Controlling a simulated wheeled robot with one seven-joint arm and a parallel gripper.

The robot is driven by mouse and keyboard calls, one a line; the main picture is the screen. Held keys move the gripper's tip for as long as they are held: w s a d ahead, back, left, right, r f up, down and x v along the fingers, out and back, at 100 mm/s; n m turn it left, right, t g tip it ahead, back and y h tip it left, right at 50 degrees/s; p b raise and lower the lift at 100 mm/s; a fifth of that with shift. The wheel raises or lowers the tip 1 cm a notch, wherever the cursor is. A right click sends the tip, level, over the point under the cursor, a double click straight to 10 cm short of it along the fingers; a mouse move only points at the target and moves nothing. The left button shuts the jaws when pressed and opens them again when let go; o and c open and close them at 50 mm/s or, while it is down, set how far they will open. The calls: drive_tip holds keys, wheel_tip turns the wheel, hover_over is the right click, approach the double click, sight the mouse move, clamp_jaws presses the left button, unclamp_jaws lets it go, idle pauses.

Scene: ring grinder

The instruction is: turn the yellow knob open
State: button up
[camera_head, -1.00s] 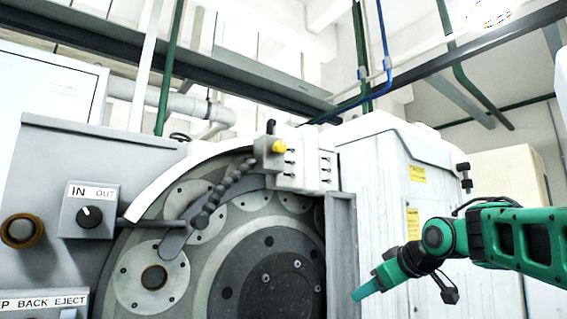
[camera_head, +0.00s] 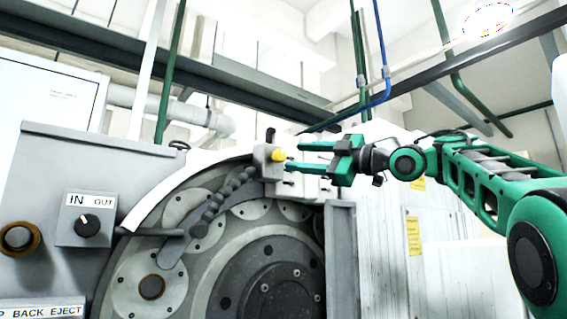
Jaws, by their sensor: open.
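The yellow knob (camera_head: 278,155) is on a small grey block (camera_head: 268,170) at the top of the grinder's round housing, near the middle of the picture. My green gripper (camera_head: 298,157) points left, level with the knob and just to its right. Its two fingers are apart, one above the other, with nothing between them. The fingertips look close to the knob, but I cannot tell whether they touch it or how far apart they are in depth. The fingers hide part of the white block behind them.
A segmented hose (camera_head: 225,195) runs down from the block. A black switch (camera_head: 87,226) labelled IN and OUT is at the left. The large round disc (camera_head: 270,285) is below the knob. A white cabinet (camera_head: 380,260) stands behind my arm. Pipes cross above.

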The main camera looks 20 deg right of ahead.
sight(283, 156)
drive_tip(key=x, duration=0.5)
drive_tip(key=shift+w+a+r, duration=0.1)
drive_tip(key=shift+w+a, duration=0.1)
drive_tip(key=shift+w, duration=0.05)
drive_tip(key=c, duration=1.1)
drive_tip(key=shift+o, duration=0.2)
